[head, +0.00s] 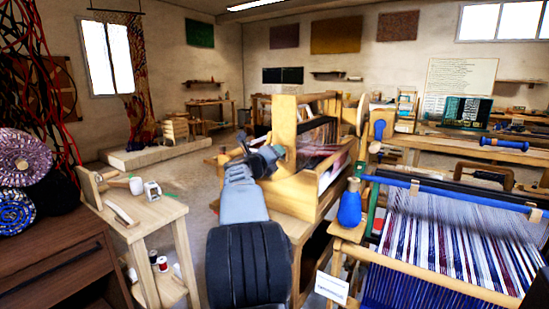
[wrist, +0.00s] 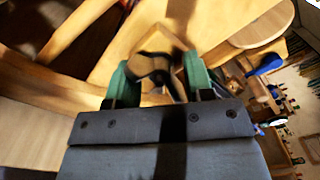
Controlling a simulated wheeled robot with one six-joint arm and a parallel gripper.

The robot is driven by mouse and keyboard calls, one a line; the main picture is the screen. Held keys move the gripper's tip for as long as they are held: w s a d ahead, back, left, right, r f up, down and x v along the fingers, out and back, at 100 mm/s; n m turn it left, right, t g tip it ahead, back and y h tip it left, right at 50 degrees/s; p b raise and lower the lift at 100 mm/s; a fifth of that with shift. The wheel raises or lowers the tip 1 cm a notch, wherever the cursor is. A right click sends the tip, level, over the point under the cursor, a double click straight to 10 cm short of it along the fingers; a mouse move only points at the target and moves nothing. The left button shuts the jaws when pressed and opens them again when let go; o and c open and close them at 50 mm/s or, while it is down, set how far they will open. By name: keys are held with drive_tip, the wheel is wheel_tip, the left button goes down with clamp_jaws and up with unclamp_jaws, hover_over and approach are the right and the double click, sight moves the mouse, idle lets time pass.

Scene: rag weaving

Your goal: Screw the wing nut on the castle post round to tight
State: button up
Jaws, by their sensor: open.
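A wing nut (wrist: 160,76), dark and blurred, sits on the end of the wooden castle post (wrist: 150,40) in the wrist view. My gripper (wrist: 159,72) has its two green fingers apart, one on each side of the wing nut. I cannot tell whether either finger touches it. In the head view my gripper (head: 268,154) is at the left side of the wooden loom, by its front upright (head: 285,122). My arm and gripper hide the wing nut there.
A small wooden table (head: 150,217) with tools stands at the left. At the right are a blue bottle (head: 350,205) and a loom with striped warp (head: 455,235). In the wrist view, a round wooden disc (wrist: 262,25) is beyond the post. Bare floor (head: 205,180) lies left of my arm.

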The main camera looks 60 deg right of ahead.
drive_tip(key=a+p, duration=0.1)
drive_tip(key=a, duration=1.2)
drive_tip(key=shift+a, duration=0.4)
